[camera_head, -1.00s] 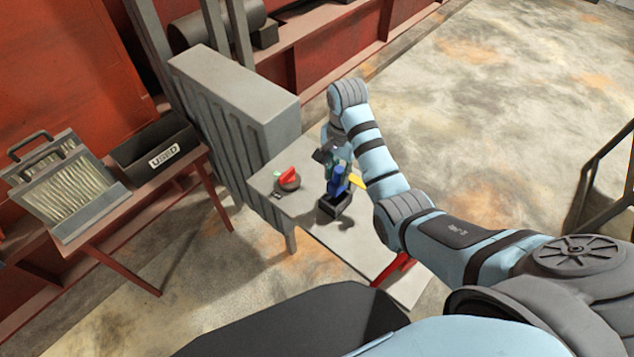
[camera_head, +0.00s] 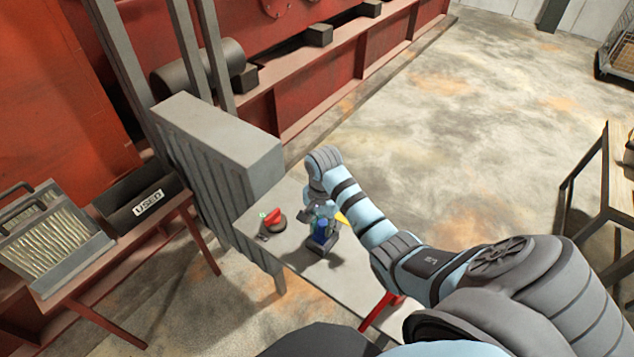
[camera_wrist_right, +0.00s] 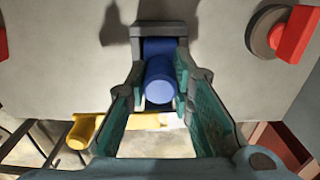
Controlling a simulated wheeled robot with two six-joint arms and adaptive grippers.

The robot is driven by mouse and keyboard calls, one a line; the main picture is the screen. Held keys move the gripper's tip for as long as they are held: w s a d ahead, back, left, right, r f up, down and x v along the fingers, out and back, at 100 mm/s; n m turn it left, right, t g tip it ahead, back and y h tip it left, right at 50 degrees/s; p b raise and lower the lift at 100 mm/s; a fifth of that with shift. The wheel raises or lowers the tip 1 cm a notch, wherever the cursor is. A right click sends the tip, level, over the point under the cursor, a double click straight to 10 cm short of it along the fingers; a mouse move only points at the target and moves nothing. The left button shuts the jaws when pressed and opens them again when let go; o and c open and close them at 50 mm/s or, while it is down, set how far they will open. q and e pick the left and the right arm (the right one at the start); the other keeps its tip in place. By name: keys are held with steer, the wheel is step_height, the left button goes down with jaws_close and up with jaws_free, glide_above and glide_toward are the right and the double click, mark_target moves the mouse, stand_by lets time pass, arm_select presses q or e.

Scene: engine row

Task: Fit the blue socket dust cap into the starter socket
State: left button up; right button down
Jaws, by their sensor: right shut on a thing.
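The blue socket dust cap (camera_head: 321,229) stands at a dark grey block-like holder (camera_head: 320,253) on the grey table. My right gripper (camera_head: 321,213) is over it and shut on it. In the right wrist view the cap's round blue end (camera_wrist_right: 161,82) lies between the two green-padded fingers (camera_wrist_right: 162,70), and the grey holder (camera_wrist_right: 165,29) frames its far part. I cannot tell whether the cap is still seated in the holder or just clear of it. I cannot make out a starter socket for certain. My left gripper is not in view.
A red knob on a round grey base (camera_head: 273,220) sits left of the holder. A yellow item (camera_head: 341,217) is close behind my gripper. A tall grey ribbed cabinet (camera_head: 215,160) borders the table at left. A black USED bin (camera_head: 140,200) stands farther left.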

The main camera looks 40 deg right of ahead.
steer(key=shift+d+f, duration=0.1)
steer(key=c, duration=1.8)
jaws_free()
steer(key=o, duration=0.4)
